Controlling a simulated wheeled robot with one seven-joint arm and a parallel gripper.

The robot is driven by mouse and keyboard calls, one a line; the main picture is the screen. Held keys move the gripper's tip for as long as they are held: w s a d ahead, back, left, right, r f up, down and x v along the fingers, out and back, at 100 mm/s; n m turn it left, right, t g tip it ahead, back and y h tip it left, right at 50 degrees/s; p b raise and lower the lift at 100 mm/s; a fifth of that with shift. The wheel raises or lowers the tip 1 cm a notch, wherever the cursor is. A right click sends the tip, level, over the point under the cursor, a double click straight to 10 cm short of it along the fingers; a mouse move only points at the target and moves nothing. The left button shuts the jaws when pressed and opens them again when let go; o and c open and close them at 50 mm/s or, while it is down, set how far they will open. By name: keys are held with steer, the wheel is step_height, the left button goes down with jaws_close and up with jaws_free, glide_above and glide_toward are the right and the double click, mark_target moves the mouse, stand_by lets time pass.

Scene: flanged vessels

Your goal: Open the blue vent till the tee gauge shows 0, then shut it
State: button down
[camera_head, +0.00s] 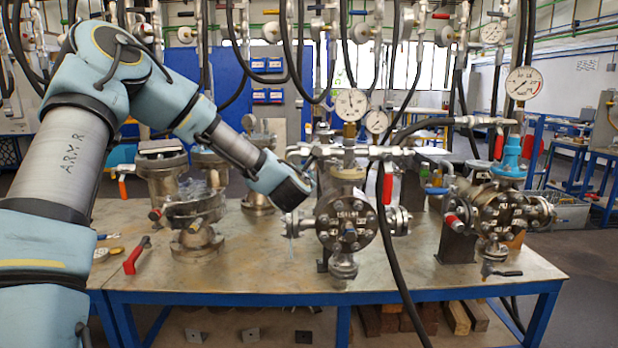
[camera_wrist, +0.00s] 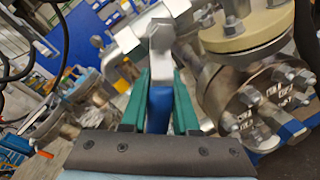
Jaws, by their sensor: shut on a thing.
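In the wrist view my gripper (camera_wrist: 161,85) has its green fingers shut on the blue vent handle (camera_wrist: 158,108). The handle runs up to a grey metal fitting (camera_wrist: 160,35) beside the flanged vessel (camera_wrist: 255,90). The tee gauge (camera_head: 352,104) stands above that vessel's metal tee (camera_head: 348,152). Its dial faces me, but its reading is too small to tell.
A red lever (camera_head: 388,187) hangs right of the tee, with a black hose (camera_head: 393,265) below. A second vessel (camera_head: 505,212) with its own gauge (camera_head: 524,83) stands right. Flanged parts (camera_head: 195,215) and a loose red-handled piece (camera_head: 136,256) are at left.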

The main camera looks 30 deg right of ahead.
steer(key=shift+w+a+r+m, duration=0.1)
steer(key=shift+a+r+m, duration=0.15)
steer(key=shift+m, duration=0.35)
steer(key=c, duration=0.9)
jaws_free()
steer(key=shift+c, duration=0.2)
steer(key=b+v, duration=0.3)
steer(key=v, duration=0.8)
steer(key=shift+d, duration=0.1)
